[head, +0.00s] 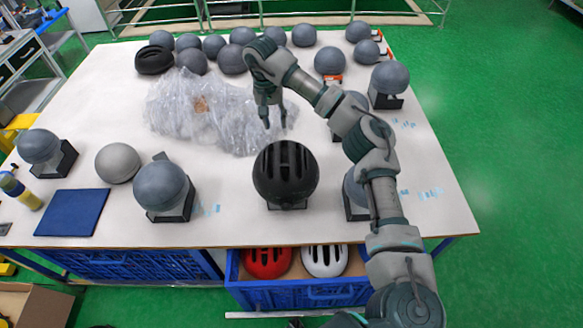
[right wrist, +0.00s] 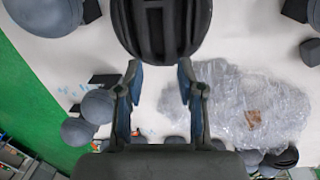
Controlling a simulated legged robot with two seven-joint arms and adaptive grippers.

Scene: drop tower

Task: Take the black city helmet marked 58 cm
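A black vented helmet (head: 285,175) sits on a dark stand near the front middle of the white table. It also shows at the top of the right wrist view (right wrist: 162,28), cut off by the edge. Another black helmet (head: 154,60) lies at the back left of the table. I cannot read a size mark on either. My right gripper (head: 273,115) points down just behind the front helmet, above the table. In the right wrist view its two fingers (right wrist: 160,82) are apart and empty, with the helmet beyond their tips. My left gripper is not in view.
Crumpled clear plastic (head: 215,110) lies beside my right gripper. Several grey headforms (head: 163,188) stand around the table. A blue drawer (head: 310,293) below holds a red helmet (head: 267,262) and a white helmet (head: 325,260). A blue mat (head: 72,212) lies front left.

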